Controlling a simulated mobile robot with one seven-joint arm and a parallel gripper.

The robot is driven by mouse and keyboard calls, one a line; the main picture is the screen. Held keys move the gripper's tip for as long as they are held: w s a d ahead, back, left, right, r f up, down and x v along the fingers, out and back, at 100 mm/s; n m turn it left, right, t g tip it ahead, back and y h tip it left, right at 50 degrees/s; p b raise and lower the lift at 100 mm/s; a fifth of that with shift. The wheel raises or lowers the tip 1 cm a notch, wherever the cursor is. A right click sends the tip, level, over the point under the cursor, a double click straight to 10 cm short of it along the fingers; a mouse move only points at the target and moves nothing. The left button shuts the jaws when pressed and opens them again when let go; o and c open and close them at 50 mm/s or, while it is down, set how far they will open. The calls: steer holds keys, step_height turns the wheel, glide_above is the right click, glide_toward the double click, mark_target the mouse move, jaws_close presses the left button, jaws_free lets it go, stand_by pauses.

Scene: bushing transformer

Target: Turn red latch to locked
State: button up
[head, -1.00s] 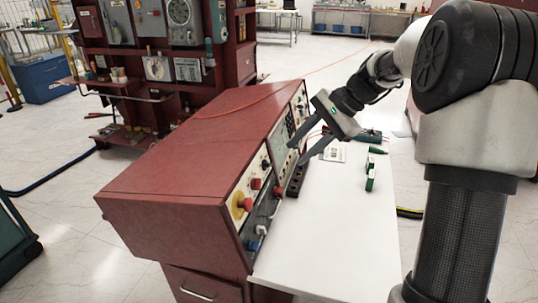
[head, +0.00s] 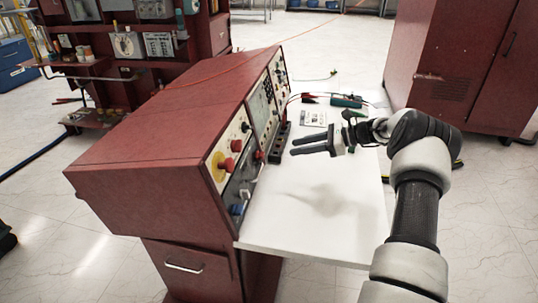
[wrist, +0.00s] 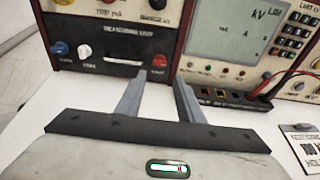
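The small red latch (wrist: 160,61) is at the right end of the lower black panel on the red console (wrist: 105,65), right of a horizontal handle (wrist: 122,62). In the head view the red latch (head: 259,155) shows small on the console's front; its setting is too small to tell. My gripper (head: 293,146) is open and empty, its fingers level above the white tabletop and pointing left at the console. In the wrist view my gripper (wrist: 160,80) has the latch just beyond and between its fingertips, apart from them in the head view.
A blue knob (wrist: 61,48) and a white knob (wrist: 85,51) sit left of the handle. A black terminal strip (head: 280,142) with plugged leads stands along the console's front. A card (head: 313,118) and a green meter (head: 346,101) lie farther back. The front tabletop is clear.

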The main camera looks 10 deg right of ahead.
mark_target(264, 154)
steer(key=b+x, duration=0.1)
steer(key=x, duration=1)
steer(key=shift+a+f, duration=0.25)
steer(key=shift+a, duration=0.05)
steer(key=shift+c, duration=0.4)
steer(key=c, duration=0.7)
